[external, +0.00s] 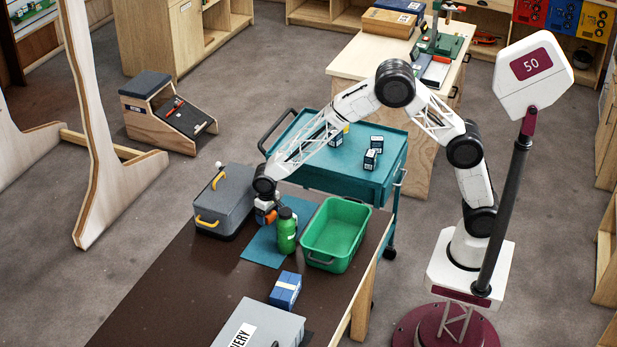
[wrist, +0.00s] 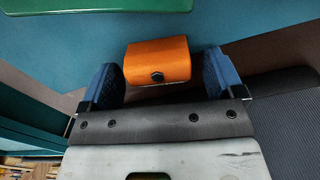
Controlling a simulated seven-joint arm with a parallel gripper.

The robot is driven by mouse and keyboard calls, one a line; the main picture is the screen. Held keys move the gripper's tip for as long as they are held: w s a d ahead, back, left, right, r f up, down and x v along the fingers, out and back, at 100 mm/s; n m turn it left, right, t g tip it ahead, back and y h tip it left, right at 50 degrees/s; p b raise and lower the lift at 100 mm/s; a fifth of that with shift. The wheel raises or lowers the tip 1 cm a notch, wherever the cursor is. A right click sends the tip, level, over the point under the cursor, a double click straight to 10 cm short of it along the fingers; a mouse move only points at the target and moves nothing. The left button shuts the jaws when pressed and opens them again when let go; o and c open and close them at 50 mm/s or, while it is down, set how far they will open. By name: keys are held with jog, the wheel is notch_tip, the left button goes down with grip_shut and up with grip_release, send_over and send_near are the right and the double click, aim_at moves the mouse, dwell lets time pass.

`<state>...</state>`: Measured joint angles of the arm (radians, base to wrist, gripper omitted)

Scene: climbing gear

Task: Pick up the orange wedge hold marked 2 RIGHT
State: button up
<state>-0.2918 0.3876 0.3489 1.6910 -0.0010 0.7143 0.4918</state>
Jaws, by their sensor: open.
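An orange wedge hold (wrist: 157,58) with a dark bolt in its face shows between the fingers in the wrist view. No marking on it can be read. My gripper (wrist: 162,80) is open, with one blue finger pad on each side of the hold and visible gaps between. In the external view my gripper (external: 265,206) is low over the blue mat (external: 262,247), and a small part of the orange hold (external: 270,217) shows beneath it. Whether the hold's underside rests on the mat is hidden.
A green bottle (external: 287,236) stands close to the right of my gripper. A green bin (external: 335,262) is beyond it on the right. A grey toolbox (external: 222,198) with yellow handles is close on the left. A blue box (external: 286,291) and a grey case (external: 285,330) are nearer the front.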

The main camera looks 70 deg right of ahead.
jog(key=c, duration=1)
notch_tip(320, 180, up, 18)
dwell(0.6)
dwell(0.5)
